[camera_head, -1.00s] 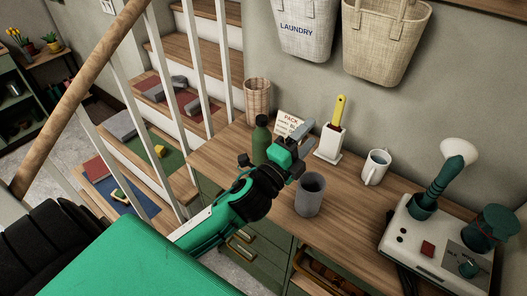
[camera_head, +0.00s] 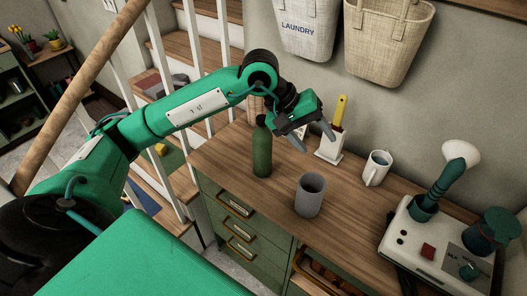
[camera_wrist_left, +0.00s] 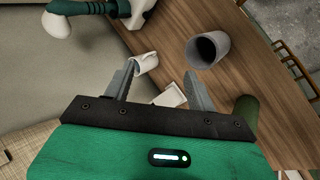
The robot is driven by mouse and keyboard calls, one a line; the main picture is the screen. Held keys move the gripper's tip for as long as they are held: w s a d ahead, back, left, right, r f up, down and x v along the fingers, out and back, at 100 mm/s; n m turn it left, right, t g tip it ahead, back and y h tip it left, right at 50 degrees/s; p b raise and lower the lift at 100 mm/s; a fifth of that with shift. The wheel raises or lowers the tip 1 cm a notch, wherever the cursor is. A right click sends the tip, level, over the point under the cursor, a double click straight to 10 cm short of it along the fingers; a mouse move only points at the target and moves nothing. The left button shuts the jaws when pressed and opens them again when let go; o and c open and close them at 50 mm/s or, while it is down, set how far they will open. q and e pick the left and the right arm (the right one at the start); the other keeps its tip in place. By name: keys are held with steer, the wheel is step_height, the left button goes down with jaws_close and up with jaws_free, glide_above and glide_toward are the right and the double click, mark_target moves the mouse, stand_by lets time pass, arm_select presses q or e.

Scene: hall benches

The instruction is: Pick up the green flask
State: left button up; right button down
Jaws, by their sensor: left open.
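The green flask (camera_head: 262,152) stands upright on the wooden bench top, near its left end; its top shows close beside my gripper in the head view. My left gripper (camera_head: 318,139) is open and empty, above the bench and to the right of the flask, fingers pointing down. In the left wrist view the two fingers (camera_wrist_left: 160,85) are spread with nothing between them, and part of the green flask (camera_wrist_left: 246,110) shows at the right, outside the fingers. My right gripper does not show.
A grey cup (camera_head: 310,195) stands in front of the flask's right side. A white holder (camera_head: 330,145) with a yellow-handled tool, a white mug (camera_head: 377,167) and a white device (camera_head: 440,235) stand further right. A stair railing (camera_head: 190,60) rises at the left.

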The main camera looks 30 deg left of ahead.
arm_select(q)
steer(key=w+a+r+m+t+y, duration=0.1)
steer(key=w+a+r+y, duration=0.1)
steer(key=a+y, duration=0.5)
steer(key=y, duration=0.1)
glide_toward(262, 118)
steer(key=x, duration=0.2)
steer(key=p+x, duration=0.1)
steer(key=x, duration=0.1)
steer(key=p+x, duration=0.1)
steer(key=x, duration=0.1)
steer(key=shift+w+f, duration=0.25)
steer(key=shift+w, duration=0.15)
steer(key=shift+w+f+p, duration=0.1)
steer(key=shift+f+p, duration=0.35)
steer(key=shift+p, duration=0.15)
steer(key=p+x, duration=0.2)
steer(key=x, duration=0.1)
steer(key=shift+a+f, duration=0.15)
steer(key=shift+f, duration=0.25)
steer(key=shift+w+f, duration=0.1)
steer(key=shift+f, duration=0.25)
steer(key=shift+c, duration=0.5)
steer(key=shift+r, duration=0.1)
jaws_close()
